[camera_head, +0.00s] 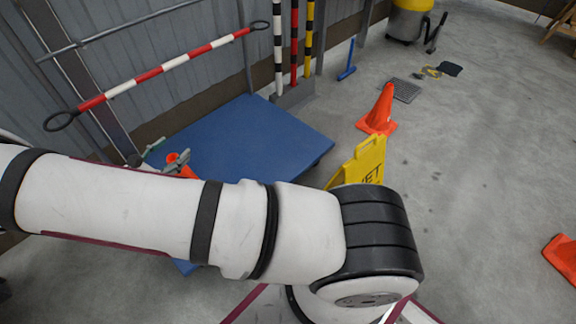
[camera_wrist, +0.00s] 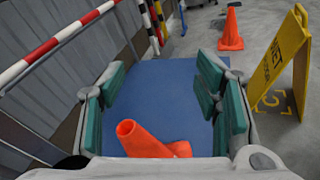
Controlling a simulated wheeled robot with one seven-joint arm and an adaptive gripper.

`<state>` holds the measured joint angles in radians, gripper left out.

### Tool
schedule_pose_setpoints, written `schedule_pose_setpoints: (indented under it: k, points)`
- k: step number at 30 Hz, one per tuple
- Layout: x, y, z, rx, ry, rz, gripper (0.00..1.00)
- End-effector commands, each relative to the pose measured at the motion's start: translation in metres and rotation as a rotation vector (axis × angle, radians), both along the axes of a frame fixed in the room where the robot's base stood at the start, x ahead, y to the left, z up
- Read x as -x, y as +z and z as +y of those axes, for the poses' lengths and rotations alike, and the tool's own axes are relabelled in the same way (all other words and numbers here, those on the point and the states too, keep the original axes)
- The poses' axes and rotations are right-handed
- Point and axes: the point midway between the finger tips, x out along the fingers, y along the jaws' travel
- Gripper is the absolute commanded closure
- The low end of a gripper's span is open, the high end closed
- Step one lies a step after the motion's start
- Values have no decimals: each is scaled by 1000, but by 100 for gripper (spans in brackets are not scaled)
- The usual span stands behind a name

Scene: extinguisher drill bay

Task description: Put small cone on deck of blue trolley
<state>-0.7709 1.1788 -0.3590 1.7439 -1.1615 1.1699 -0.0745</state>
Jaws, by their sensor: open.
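The small orange cone (camera_wrist: 145,138) shows low between my finger pads in the wrist view, in front of the blue deck. It looks tilted, with its hollow tip toward the upper left; its lower part is hidden. In the head view only orange bits of the cone (camera_head: 187,171) show beside my fingers, behind my arm. The blue trolley deck (camera_head: 245,140) lies flat by the wall and also fills the middle of the wrist view (camera_wrist: 165,85). My gripper (camera_wrist: 160,92) is open, its teal pads apart over the deck. I cannot tell whether the cone touches the deck.
A yellow wet-floor sign (camera_head: 362,160) stands right of the trolley. A larger orange cone (camera_head: 380,108) stands beyond it near a floor drain (camera_head: 405,89). A red-and-white barrier bar (camera_head: 165,67) runs along the wall. Another orange piece (camera_head: 562,258) is at the right edge. The floor between is clear.

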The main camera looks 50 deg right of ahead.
Motion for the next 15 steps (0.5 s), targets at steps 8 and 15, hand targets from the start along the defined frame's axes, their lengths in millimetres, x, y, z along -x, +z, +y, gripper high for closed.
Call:
schedule_pose_setpoints:
  k: [8, 15]
  points:
    - [54, 95, -43, -272, -354, -144, 43]
    - [116, 161, -67, -497, -619, -256, 43]
